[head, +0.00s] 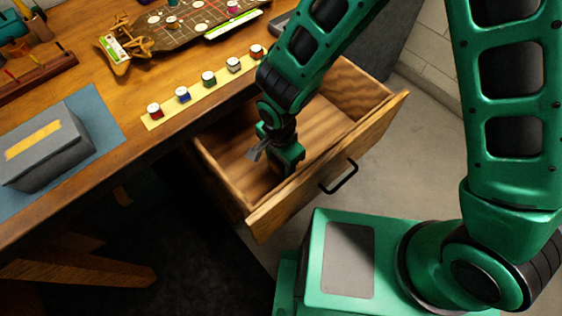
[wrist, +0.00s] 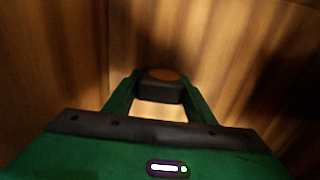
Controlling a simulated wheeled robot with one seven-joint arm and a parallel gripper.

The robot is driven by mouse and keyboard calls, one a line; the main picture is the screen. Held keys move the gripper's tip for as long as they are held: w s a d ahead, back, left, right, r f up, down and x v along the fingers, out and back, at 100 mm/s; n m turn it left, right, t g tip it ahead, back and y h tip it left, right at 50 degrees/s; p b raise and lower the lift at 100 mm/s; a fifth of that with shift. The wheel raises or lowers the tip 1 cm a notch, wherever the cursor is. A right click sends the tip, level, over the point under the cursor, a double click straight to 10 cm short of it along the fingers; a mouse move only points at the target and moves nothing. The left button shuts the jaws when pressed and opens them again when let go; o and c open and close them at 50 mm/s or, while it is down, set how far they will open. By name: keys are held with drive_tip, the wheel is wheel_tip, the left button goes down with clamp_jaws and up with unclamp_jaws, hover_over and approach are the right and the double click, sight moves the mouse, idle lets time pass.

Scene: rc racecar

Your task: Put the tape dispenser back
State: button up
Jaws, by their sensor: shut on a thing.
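My gripper (head: 275,155) is down inside the open wooden drawer (head: 235,158) of the desk. In the wrist view its two green fingers (wrist: 158,100) are shut on a small dark block with an orange-brown round patch on top, which looks like the tape dispenser (wrist: 160,92). The dispenser sits between the fingertips, with wooden surfaces close around it. I cannot tell whether it touches the drawer floor. In the head view my gripper and arm mostly hide it.
The drawer front (head: 330,165) has a black handle (head: 340,178). On the desktop (head: 115,85) are a yellow strip (head: 220,88) with several small jars, a grey box (head: 45,150) on a blue mat (head: 98,110), and a brown board (head: 185,25). The visible drawer floor is clear.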

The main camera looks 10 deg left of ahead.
drive_tip(key=shift+f, duration=0.25)
drive_tip(key=shift+f, duration=0.15)
drive_tip(key=o, duration=1)
wheel_tip(320, 180, up, 12)
drive_tip(key=shift+r, duration=0.2)
drive_tip(key=shift+w+d, duration=0.1)
